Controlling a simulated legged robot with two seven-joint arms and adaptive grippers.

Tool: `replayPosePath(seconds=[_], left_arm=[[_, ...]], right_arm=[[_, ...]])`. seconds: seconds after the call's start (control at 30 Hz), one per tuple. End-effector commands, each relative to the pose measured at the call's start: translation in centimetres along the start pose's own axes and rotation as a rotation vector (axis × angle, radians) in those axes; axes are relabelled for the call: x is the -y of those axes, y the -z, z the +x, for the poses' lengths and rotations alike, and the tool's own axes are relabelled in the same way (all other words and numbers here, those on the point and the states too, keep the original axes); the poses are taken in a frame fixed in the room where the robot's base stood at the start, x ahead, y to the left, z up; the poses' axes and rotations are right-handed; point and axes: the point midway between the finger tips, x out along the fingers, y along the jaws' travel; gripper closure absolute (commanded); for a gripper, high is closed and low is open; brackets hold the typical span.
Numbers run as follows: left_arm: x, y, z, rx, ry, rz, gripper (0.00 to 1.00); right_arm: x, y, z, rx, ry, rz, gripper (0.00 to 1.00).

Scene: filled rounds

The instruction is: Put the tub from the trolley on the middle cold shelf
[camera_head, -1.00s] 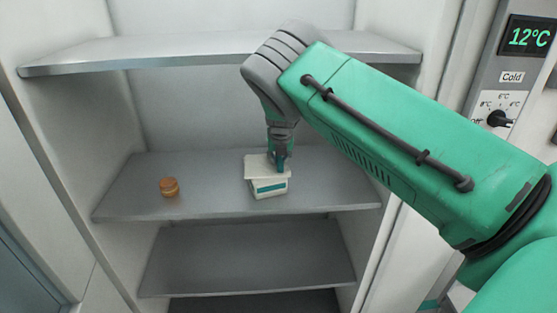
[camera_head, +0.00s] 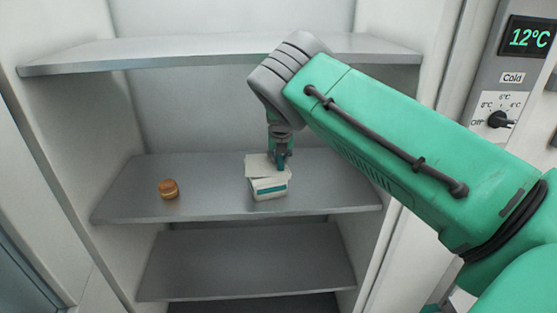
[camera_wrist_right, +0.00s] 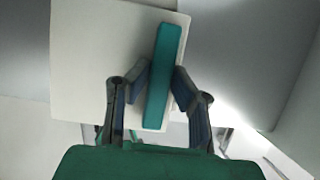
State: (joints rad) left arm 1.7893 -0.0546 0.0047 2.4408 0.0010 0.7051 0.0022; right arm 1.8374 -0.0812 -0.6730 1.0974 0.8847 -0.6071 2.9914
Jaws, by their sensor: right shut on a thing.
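The white tub (camera_head: 270,194) with a teal label is at the middle shelf (camera_head: 215,202), right of its centre. Its pale lid (camera_head: 257,162) looks skewed against the body and overhangs to the left. My right gripper (camera_head: 279,163) comes down from above and is shut on the tub at a teal bar on top. In the right wrist view, the fingers (camera_wrist_right: 160,85) stand on both sides of that teal bar (camera_wrist_right: 163,75), over the white lid (camera_wrist_right: 90,60). I cannot tell whether the tub's base bears fully on the shelf. My left gripper is not in view.
A small round orange-brown item (camera_head: 168,189) stands on the middle shelf to the left. The upper shelf (camera_head: 190,50) is close behind my wrist. A lower shelf (camera_head: 245,262) looks empty. A panel on the right reads 12°C (camera_head: 529,37), with a dial (camera_head: 499,120).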

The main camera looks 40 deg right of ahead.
Motion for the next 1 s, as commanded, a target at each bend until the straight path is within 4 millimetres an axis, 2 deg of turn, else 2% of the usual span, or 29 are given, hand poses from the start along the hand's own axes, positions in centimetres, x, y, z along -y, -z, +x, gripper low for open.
replayPosePath(seconds=[0.67,0.7,0.77,1.0], left_arm=[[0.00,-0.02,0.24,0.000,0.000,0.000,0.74],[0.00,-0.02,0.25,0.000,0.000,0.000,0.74],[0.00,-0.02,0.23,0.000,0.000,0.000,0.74],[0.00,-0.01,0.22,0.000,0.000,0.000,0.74]], right_arm=[[0.26,0.02,0.34,-0.002,0.003,0.001,1.00],[0.26,0.03,0.37,-0.003,0.003,0.001,0.79],[0.25,0.02,0.34,-0.003,0.003,0.001,0.58],[0.17,0.03,0.29,-0.003,0.001,0.000,0.58]])
